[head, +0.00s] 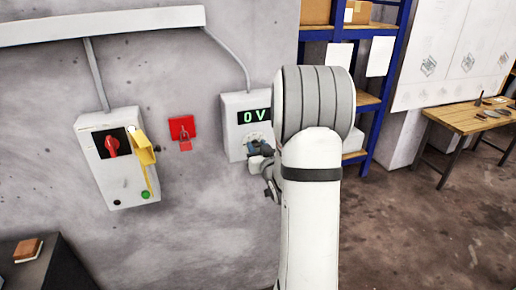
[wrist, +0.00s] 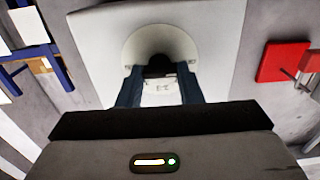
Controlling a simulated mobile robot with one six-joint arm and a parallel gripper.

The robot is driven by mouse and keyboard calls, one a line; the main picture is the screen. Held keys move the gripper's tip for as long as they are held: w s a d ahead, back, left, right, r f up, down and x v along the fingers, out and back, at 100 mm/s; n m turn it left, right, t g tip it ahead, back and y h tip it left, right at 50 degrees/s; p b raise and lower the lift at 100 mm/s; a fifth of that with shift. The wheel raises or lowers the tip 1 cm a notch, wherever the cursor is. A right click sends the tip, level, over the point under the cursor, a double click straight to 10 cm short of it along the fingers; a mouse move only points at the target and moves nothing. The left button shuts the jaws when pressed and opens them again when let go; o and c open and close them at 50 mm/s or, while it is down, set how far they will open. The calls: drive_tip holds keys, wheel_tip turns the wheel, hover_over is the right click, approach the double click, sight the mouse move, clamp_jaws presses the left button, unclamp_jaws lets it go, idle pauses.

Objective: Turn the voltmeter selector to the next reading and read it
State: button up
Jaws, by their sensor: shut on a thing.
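The voltmeter (head: 234,103) is a white box on the wall. Its display (head: 255,116) reads "0 V" in green. In the wrist view the voltmeter's face (wrist: 95,40) carries a round pale dial with the dark selector knob (wrist: 160,66) at its centre. My gripper (wrist: 160,88) is shut on the selector, one finger on each side of it. In the head view my gripper (head: 262,150) is at the lower part of the box, and my arm covers the box's right side. The selector's pointing direction cannot be read.
A switch box (head: 117,175) with a red rotary handle (head: 112,146) and a yellow part (head: 144,150) is on the wall at left. A red lockout piece (head: 182,128) hangs between the boxes. A blue shelf (head: 376,100) and wooden table (head: 470,118) stand at right.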

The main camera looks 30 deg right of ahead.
drive_tip(key=shift+f, duration=0.1)
drive_tip(key=m+b, duration=0.7)
drive_tip(key=m, duration=0.1)
drive_tip(key=shift+d+b, duration=0.1)
drive_tip(key=shift+b, duration=0.25)
drive_tip(key=shift+m, duration=0.4)
drive_tip(key=o, duration=1)
